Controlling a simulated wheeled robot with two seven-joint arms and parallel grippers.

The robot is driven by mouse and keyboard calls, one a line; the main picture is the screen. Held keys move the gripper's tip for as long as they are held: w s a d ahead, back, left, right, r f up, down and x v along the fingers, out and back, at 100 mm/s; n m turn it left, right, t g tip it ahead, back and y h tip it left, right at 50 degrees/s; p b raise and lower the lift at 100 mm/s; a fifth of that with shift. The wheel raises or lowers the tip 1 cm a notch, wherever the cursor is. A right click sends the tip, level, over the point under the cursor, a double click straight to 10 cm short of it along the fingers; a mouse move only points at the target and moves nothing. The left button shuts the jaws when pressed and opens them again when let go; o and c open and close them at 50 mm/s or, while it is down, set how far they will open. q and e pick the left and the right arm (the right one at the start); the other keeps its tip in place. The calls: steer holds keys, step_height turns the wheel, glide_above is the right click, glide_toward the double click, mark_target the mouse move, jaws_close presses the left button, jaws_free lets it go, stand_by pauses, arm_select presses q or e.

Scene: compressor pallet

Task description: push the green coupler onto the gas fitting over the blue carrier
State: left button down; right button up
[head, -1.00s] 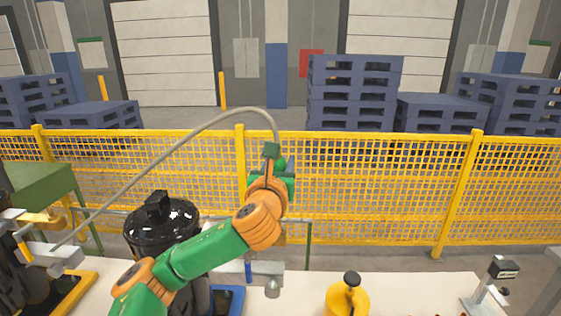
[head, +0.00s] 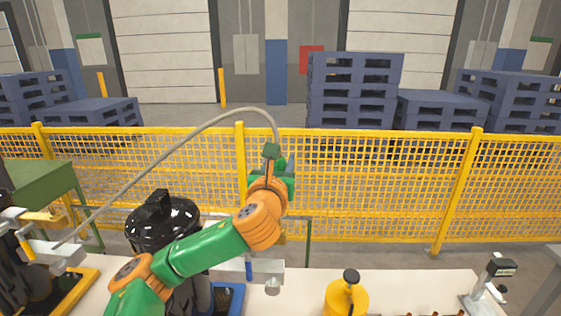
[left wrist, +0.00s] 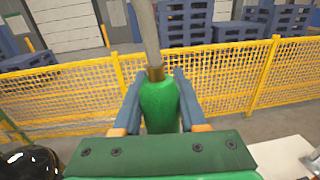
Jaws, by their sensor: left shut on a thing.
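The green coupler (left wrist: 159,105) hangs on a grey hose and sits between the fingers of my left gripper (left wrist: 158,96). The gripper is shut on it. In the head view the left gripper (head: 281,168) is raised in front of the yellow fence, and the coupler is mostly hidden there. The blue carrier (head: 237,297) lies on the table under a black compressor, partly covered by my arm. Over it is a grey metal block with a blue band (head: 262,270), below the gripper and apart from it. I cannot clearly make out the gas fitting. My right gripper is not in view.
A black compressor (head: 163,225) stands behind my left arm. A yellow carrier (head: 75,292) with another dark unit is at the left. A yellow can-like object (head: 346,298) and a grey stand (head: 487,290) are on the right of the table. The hose arcs left from the gripper.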

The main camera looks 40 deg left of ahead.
arm_select(q)
steer(key=shift+p, duration=0.3)
steer(key=shift+f+b, duration=1.35)
steer(key=shift+f, duration=0.65)
steer(key=shift+c, duration=1.9)
jaws_free()
steer(key=shift+r, duration=0.1)
